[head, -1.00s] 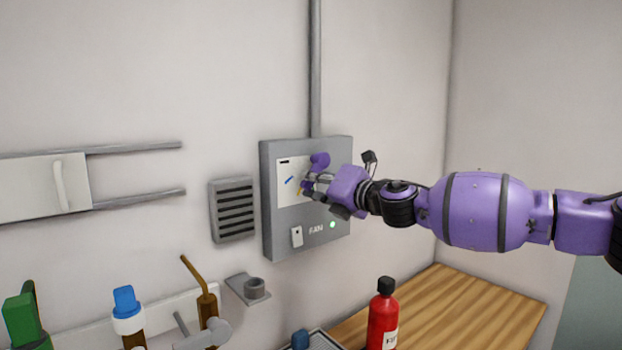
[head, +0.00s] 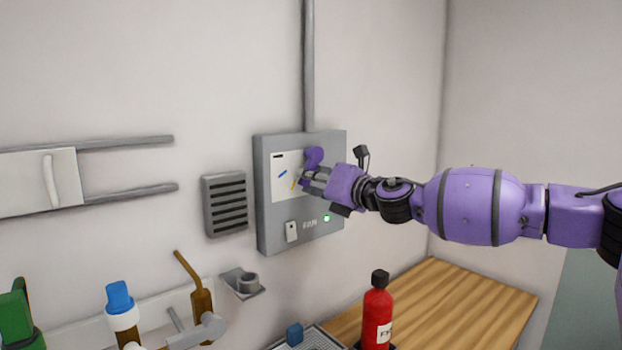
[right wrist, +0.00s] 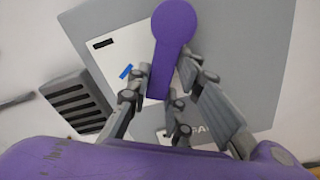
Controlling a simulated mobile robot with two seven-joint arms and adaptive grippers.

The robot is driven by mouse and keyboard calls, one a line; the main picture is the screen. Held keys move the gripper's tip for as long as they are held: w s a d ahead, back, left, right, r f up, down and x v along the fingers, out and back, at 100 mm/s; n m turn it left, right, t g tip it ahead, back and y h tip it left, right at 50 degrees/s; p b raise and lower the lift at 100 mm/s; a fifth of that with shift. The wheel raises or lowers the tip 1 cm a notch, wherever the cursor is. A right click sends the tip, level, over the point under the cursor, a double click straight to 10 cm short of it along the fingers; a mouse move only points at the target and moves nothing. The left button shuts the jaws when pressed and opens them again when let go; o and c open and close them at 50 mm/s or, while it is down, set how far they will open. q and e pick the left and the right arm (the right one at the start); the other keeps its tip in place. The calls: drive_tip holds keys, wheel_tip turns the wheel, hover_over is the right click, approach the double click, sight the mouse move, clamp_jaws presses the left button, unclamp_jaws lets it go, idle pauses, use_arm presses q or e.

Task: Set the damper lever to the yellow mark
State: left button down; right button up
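The damper lever (head: 314,157) is a purple bar with a rounded end, on the white plate (head: 281,160) of the grey wall panel. In the right wrist view the lever (right wrist: 176,25) runs down between the fingers. My right gripper (head: 306,179) has one finger on each side of the lever's narrow part; in the right wrist view the fingertips (right wrist: 164,70) appear closed against its edges. The yellow mark (head: 294,182) shows just left of the fingers in the head view. A blue mark (head: 283,174) and a black mark (head: 277,156) lie on the plate. My left gripper is out of view.
The panel's lower part has a white switch (head: 291,232) and a green light (head: 326,218). A vent grille (head: 226,205) is to its left. A red bottle (head: 377,315) stands below by the wooden top (head: 455,305). Wall-held tools are at lower left.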

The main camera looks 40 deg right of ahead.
drive_tip(key=o, duration=0.4)
drive_tip(key=shift+c, duration=0.2)
